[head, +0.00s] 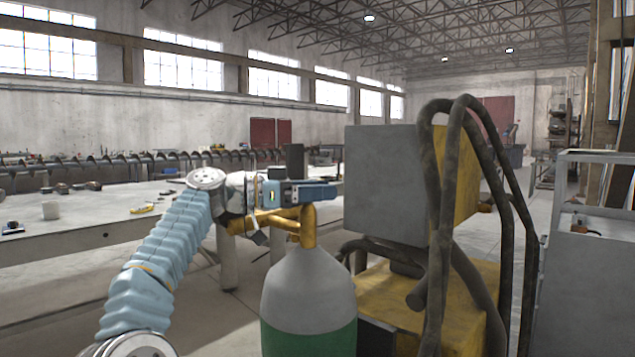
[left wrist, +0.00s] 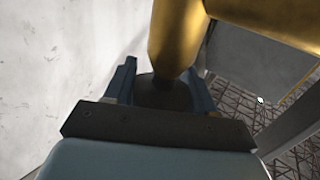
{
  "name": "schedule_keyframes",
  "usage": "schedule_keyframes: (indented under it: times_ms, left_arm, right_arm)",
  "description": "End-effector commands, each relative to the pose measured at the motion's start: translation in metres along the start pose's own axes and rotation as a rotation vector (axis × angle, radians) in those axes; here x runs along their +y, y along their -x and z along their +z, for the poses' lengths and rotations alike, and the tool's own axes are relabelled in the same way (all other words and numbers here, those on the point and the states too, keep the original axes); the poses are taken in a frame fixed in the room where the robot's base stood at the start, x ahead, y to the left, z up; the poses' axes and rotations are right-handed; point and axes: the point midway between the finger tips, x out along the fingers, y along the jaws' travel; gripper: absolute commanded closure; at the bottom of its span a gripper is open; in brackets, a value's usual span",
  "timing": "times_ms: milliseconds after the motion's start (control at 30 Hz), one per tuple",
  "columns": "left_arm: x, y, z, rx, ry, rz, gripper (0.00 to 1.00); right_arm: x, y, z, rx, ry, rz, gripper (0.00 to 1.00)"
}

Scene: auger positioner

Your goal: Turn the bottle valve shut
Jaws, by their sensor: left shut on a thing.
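The gas bottle (head: 308,285) stands upright in the lower middle of the head view, with a grey shoulder and a green body. Its brass valve (head: 308,228) rises from the top, and brass also shows large in the left wrist view (left wrist: 176,38). My left gripper (head: 325,191) reaches in from the left at the top of the valve. In the left wrist view its two blue fingers (left wrist: 160,85) are shut on a dark round valve knob (left wrist: 165,97) beside the brass. The fingers hide part of the knob in the head view. My right gripper is not in view.
A grey and yellow machine (head: 385,185) with thick dark hoses (head: 440,200) stands close right of the bottle. A long pale workbench (head: 100,212) with small items lies to the left. A grey cabinet (head: 585,280) is at far right. Open floor lies between bottle and bench.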

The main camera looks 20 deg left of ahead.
Motion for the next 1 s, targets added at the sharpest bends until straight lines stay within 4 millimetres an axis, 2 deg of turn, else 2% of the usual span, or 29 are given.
schedule_keyframes:
  times_ms: [33, 500, 533, 633, 667, 1000]
  left_arm:
    - [0.0002, 0.0030, -0.0113, 0.020, -0.008, -0.005, 0.75]
    - [0.0017, 0.0032, -0.0109, 0.021, -0.009, 0.010, 0.75]
    - [0.0018, 0.0032, -0.0110, 0.020, -0.009, 0.010, 0.40]
    - [0.0022, 0.0031, -0.0111, 0.020, -0.009, 0.011, 0.25]
    - [0.0022, 0.0030, -0.0109, 0.020, -0.009, 0.012, 0.21]
    - [0.0004, 0.0050, -0.0050, 0.011, -0.004, 0.013, 0.21]
  right_arm:
    - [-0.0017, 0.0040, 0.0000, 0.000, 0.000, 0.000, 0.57]
    - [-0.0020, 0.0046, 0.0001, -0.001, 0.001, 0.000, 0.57]
    - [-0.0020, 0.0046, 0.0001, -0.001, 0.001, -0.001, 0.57]
    - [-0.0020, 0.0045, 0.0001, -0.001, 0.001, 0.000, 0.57]
    - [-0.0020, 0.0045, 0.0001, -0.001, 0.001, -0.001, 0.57]
    - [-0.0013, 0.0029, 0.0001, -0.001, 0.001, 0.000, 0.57]
